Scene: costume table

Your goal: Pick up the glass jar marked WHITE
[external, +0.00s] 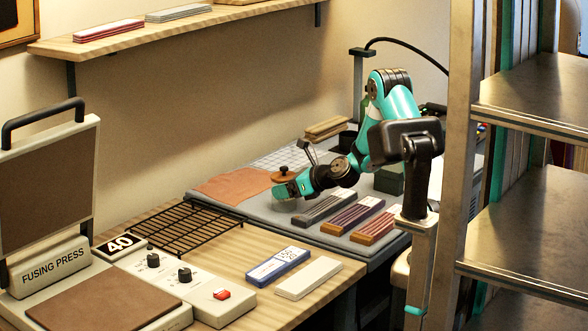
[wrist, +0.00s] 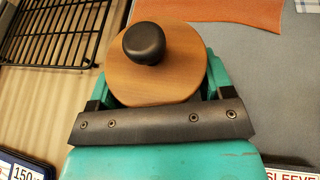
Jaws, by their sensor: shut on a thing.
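No glass jar marked WHITE can be made out in either view. My gripper (external: 284,189) is low over the grey mat. In the wrist view my gripper (wrist: 157,95) is shut on a round wooden piece with a black knob (wrist: 185,68), one teal finger on each side. The wooden piece also shows in the external view (external: 285,175), just behind the fingers. It looks upright, knob up. Its underside is hidden, so I cannot tell whether it touches the mat.
The grey mat (external: 270,215) holds a brown leather sheet (external: 232,187) and several long striped bundles (external: 325,207) right of my gripper. A black wire rack (external: 180,228) and a fusing press (external: 105,305) stand at left. A metal shelf unit (external: 525,240) fills the right.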

